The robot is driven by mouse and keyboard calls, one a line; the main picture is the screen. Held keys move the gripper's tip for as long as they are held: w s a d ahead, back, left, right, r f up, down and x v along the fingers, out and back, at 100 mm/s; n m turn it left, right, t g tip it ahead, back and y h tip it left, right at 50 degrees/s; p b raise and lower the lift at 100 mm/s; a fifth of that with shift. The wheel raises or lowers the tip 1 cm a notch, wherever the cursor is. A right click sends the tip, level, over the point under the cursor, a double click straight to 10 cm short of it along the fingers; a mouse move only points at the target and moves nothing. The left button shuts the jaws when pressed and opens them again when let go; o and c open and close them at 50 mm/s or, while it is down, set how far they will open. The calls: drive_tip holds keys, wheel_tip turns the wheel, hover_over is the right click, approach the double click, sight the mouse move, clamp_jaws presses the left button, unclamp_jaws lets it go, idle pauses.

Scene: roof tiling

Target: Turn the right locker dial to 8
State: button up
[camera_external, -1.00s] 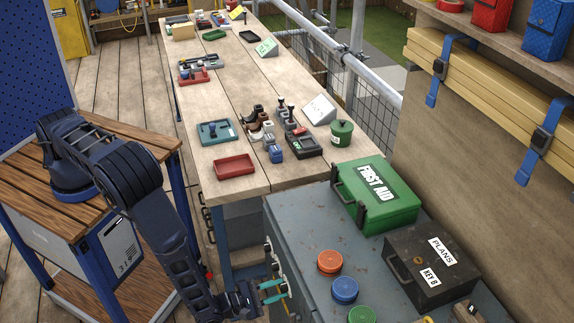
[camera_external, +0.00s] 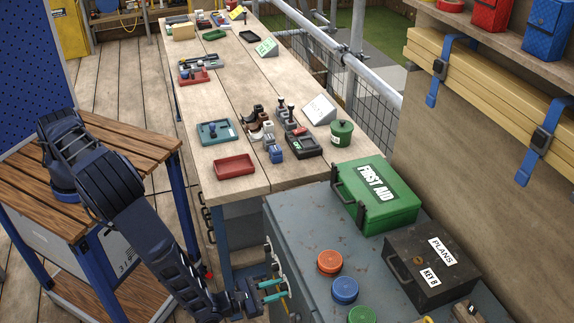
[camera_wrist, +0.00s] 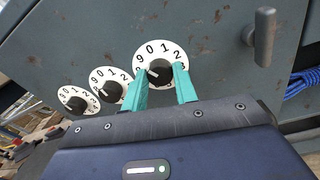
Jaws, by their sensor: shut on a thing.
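The grey locker (camera_external: 300,215) stands at the lower right in the external view. Its front in the wrist view (camera_wrist: 110,30) carries three white dials with black knobs: a left dial (camera_wrist: 66,94), a middle dial (camera_wrist: 97,76) and the right dial (camera_wrist: 146,49). My gripper (camera_wrist: 162,82) has its teal fingers around the right dial's black knob (camera_wrist: 160,71), shut on it. The digits 9, 0, 1, 2 show on the upper part of the right dial; its lower part is hidden by the fingers and palm. In the external view my gripper (camera_external: 273,290) is at the locker's front.
A metal handle (camera_wrist: 265,36) sticks out to the right of the dials. A green first aid box (camera_external: 377,195), a dark box (camera_external: 440,268) and several round coloured lids, such as an orange one (camera_external: 330,262), stand on the locker top.

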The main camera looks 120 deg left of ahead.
drive_tip(key=shift+n, duration=3.6)
drive_tip(key=o, duration=1)
drive_tip(key=shift+c, duration=0.2)
drive_tip(key=shift+s, duration=0.1)
drive_tip(key=v, duration=1)
drive_tip(key=shift+s+d+r, duration=0.15)
drive_tip(key=shift+s+d, duration=0.05)
drive_tip(key=shift+s, duration=0.15)
